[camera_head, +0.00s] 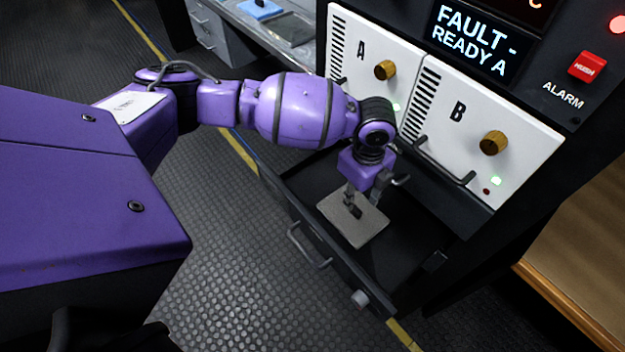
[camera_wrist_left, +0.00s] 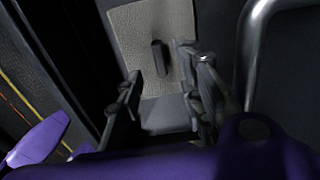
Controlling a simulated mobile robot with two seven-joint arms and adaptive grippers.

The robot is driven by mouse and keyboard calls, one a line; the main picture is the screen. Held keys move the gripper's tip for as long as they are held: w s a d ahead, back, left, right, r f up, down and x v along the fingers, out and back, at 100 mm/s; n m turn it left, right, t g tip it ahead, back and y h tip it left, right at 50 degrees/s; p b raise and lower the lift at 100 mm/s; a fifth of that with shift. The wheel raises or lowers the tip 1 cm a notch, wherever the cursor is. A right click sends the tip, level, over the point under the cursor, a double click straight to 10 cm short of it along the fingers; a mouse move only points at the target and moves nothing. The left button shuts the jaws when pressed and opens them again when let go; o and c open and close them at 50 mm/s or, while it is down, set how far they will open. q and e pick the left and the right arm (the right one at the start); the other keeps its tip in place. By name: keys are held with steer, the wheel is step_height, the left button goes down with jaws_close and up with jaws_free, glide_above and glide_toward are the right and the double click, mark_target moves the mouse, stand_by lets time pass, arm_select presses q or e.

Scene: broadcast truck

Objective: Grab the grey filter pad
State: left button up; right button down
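The grey filter pad (camera_head: 368,229) is a flat, textured square with a dark upright tab at its middle. It lies in the open black drawer (camera_head: 292,192) below the rack units. My left gripper (camera_head: 355,204) points down over the pad, close to the tab, and partly hides the pad. In the left wrist view, the pad (camera_wrist_left: 182,18) lies ahead of the left gripper (camera_wrist_left: 160,92). Its fingers are apart, with the tab beyond and between them; I see no contact. My right gripper is not in view.
White units A (camera_head: 345,42) and B (camera_head: 455,75), with knobs and handles, stand right behind the drawer. The drawer's front has a handle (camera_head: 308,250) and a round knob (camera_head: 359,299). A wooden surface (camera_head: 575,270) is at right. Dark floor lies left of the drawer.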

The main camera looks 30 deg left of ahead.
mark_target(355, 206)
arm_select(q)
step_height(355, 206, down, 5)
steer(key=shift+w+a+r, duration=0.1)
jaws_close()
